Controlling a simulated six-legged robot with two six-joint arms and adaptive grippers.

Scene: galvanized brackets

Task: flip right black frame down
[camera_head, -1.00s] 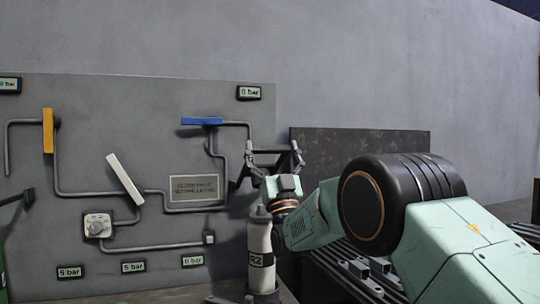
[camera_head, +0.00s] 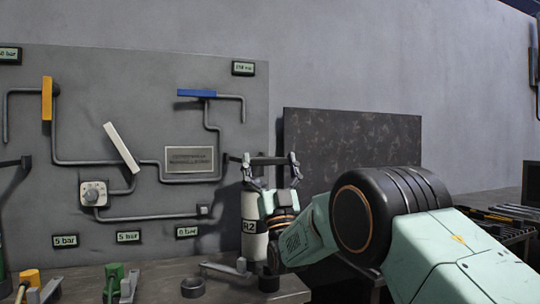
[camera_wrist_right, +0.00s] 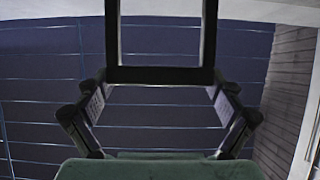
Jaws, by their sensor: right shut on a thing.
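The right black frame shows in the right wrist view (camera_wrist_right: 160,75) as a dark rectangular bar frame between my fingers. In the head view it is a thin dark bar (camera_head: 262,160) at the right edge of the grey panel. My right gripper (camera_head: 270,170) is shut on this bar, its fingers reaching up on both sides, and it also shows in the wrist view (camera_wrist_right: 160,108). Another dark bar (camera_head: 14,163) sticks out at the far left edge. My left gripper is not in view.
A white bottle marked R2 (camera_head: 250,225) stands just behind and left of my right gripper. The grey panel (camera_head: 100,235) carries pipes, levers and gauges. A dark slab (camera_head: 350,140) stands behind my arm. Metal brackets (camera_head: 235,267) and green and yellow clamps lie along the front.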

